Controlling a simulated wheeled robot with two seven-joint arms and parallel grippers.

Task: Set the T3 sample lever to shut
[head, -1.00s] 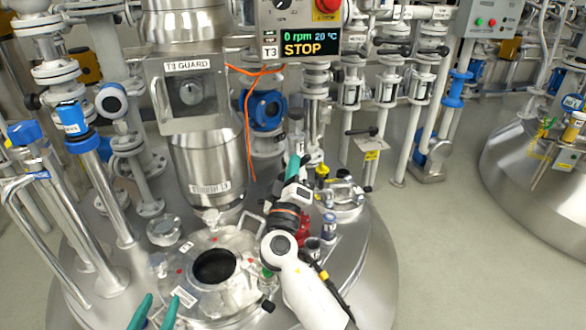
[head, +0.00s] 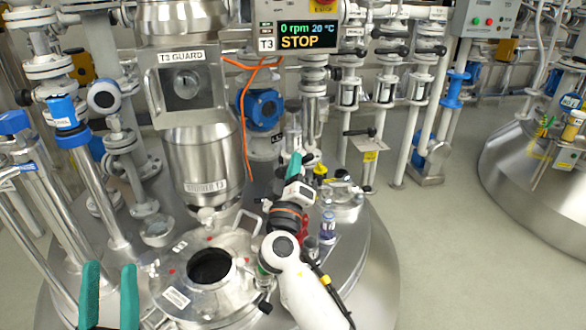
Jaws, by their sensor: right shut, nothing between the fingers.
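The T3 vessel lid (head: 355,235) is in the lower middle of the head view, under a display reading "0 rpm 20 °C STOP" (head: 295,37). I cannot surely pick out the T3 sample lever. A black lever (head: 360,132) with a yellow-and-white tag stands on a pipe behind the vessel, to the right of my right gripper. My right gripper (head: 294,163) is shut and empty above the back of the lid, beside a yellow-topped fitting (head: 320,172); contact cannot be told. My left gripper (head: 110,292) is open and empty at the lower left, left of the open manway.
The round open manway (head: 211,268) sits at the front of the lid. The T3 GUARD box (head: 187,90) and an orange cable (head: 247,120) are behind it. Pipes crowd the left and back. The floor (head: 440,250) at right is clear.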

